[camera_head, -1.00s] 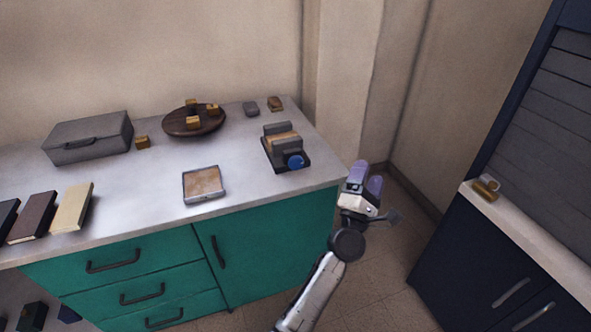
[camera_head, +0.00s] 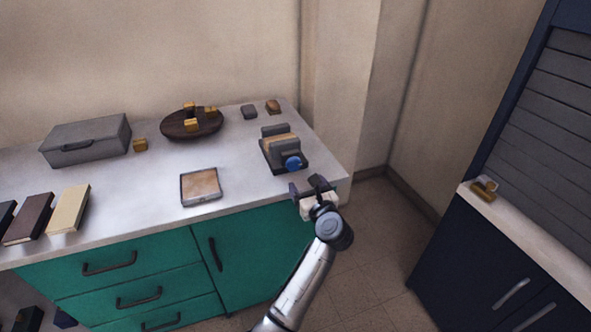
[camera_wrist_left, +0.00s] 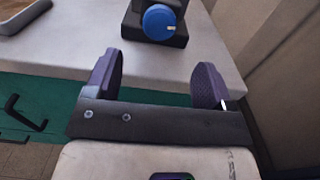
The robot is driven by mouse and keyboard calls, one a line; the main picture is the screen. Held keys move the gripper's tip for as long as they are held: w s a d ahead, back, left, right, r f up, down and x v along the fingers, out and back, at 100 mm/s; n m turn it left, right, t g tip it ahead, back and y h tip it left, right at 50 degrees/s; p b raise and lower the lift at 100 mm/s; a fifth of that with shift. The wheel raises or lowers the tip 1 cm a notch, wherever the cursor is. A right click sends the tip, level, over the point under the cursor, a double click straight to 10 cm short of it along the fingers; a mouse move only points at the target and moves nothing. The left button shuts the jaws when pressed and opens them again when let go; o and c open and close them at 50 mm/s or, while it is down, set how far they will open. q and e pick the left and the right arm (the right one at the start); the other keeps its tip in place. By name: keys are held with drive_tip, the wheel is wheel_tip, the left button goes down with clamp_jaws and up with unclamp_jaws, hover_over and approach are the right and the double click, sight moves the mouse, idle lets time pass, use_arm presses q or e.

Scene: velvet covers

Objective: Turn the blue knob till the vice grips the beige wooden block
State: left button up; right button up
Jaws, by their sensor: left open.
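The blue knob (camera_head: 293,163) is on the front of a dark vice (camera_head: 268,158) near the right end of the counter. The beige wooden block (camera_head: 279,141) sits between the vice's grey jaws; I cannot tell whether they touch it. My left gripper (camera_head: 311,187) is open and empty at the counter's front edge, a little short of the knob. In the left wrist view the knob (camera_wrist_left: 159,22) is ahead, beyond and between the two purple fingers (camera_wrist_left: 158,82). A pale mark shows on the knob's face. My right gripper is not in view.
A shallow framed tray (camera_head: 186,203) lies left of the vice. A dark round board (camera_head: 176,133) with several small golden blocks, a grey box (camera_head: 85,140) and books (camera_head: 70,208) stand farther left. A dark cabinet (camera_head: 450,235) is at right, with floor between.

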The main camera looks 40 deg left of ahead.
sight(295, 166)
use_arm(q)
drive_tip(key=b+x, duration=0.2)
drive_tip(key=x, duration=0.7)
drive_tip(key=shift+w+a+b, duration=0.1)
drive_tip(key=shift+b, duration=0.25)
drive_tip(key=shift+c, duration=0.3)
drive_tip(key=c, duration=0.9)
drive_tip(key=shift+o, duration=0.2)
drive_tip(key=shift+r+m+p, duration=0.2)
drive_tip(key=shift+m+p, duration=0.1)
drive_tip(key=shift+p, duration=0.4)
drive_tip(key=m+p, duration=0.3)
drive_tip(key=p, duration=0.2)
drive_tip(key=shift+f+m+p, duration=0.2)
drive_tip(key=shift+m+p, duration=1.5)
drive_tip(key=shift+p, duration=0.05)
drive_tip(key=o, duration=0.9)
